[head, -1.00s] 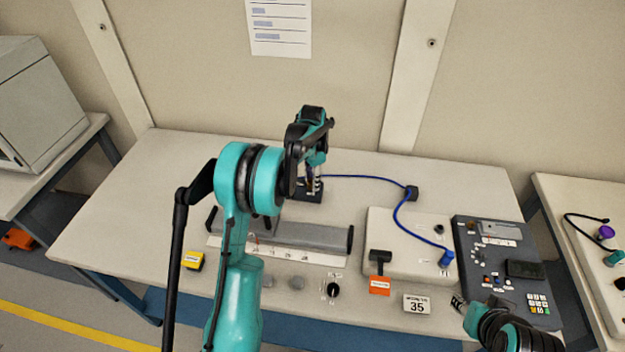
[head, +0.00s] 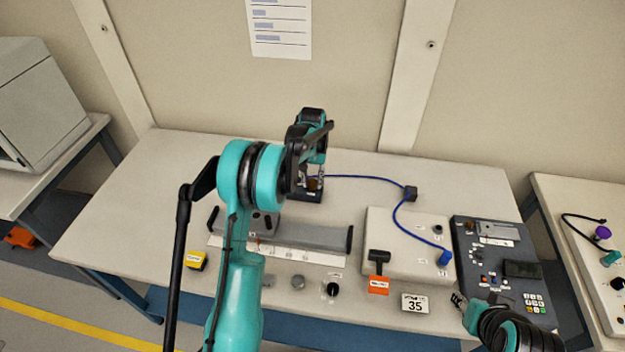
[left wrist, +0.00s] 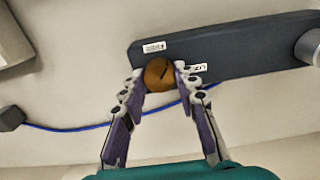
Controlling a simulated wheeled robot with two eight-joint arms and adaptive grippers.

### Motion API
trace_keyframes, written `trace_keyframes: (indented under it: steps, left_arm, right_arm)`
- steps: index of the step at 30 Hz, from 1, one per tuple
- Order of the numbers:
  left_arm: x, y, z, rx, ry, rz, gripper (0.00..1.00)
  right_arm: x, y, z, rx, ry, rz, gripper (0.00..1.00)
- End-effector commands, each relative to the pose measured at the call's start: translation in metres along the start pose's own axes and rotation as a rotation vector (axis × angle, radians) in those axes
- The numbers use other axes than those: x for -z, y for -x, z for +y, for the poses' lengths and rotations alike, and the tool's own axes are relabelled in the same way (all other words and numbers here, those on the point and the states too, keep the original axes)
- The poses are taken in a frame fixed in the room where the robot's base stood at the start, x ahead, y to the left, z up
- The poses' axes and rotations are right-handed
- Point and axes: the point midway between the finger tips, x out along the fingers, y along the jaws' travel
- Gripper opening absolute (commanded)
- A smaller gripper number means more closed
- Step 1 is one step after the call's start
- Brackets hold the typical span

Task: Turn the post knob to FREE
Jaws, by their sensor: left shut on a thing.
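The post knob is round and orange-brown with a dark line across its top (left wrist: 158,74). It sits on a dark base plate (left wrist: 235,47), which carries two white labels too small to read surely, one partly covered. In the left wrist view my left gripper (left wrist: 157,78) has a finger on each side of the knob and is shut on it. In the head view my left gripper (head: 314,176) is at the dark base at the back of the bench; the knob shows only slightly between the fingers. My right gripper (head: 459,299) is near the front right edge; its opening is unclear.
A blue cable (head: 362,179) runs from near the base to the right. A rail with a scale (head: 310,237) lies in front of my left gripper. A pale panel (head: 405,262) and a grey control box (head: 512,238) stand at the right.

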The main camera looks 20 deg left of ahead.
Motion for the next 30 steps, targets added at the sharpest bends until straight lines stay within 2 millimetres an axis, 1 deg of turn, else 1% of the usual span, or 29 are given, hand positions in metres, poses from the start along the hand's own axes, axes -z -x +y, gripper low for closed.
trace_keyframes:
  steps: [6,15,24,30]
  left_arm:
    - [-0.0001,0.0,-0.0002,0.0,0.204,0.0,0.01]
    - [-0.0002,-0.0001,-0.0004,0.0,0.456,0.0,0.01]
    - [-0.0003,-0.0002,-0.0005,0.0,0.617,0.0,0.01]
    - [-0.0003,-0.0003,-0.0005,0.0,0.664,0.0,0.01]
  right_arm:
    - [0.0014,0.002,0.0,0.0,0.0,0.0,0.4]
    - [0.0025,0.0035,0.0,0.0,0.0,0.0,0.4]
    - [0.0031,0.0043,0.0,0.0,0.0,0.0,0.4]
    - [0.0032,0.0045,0.0,0.0,0.0,0.0,0.4]
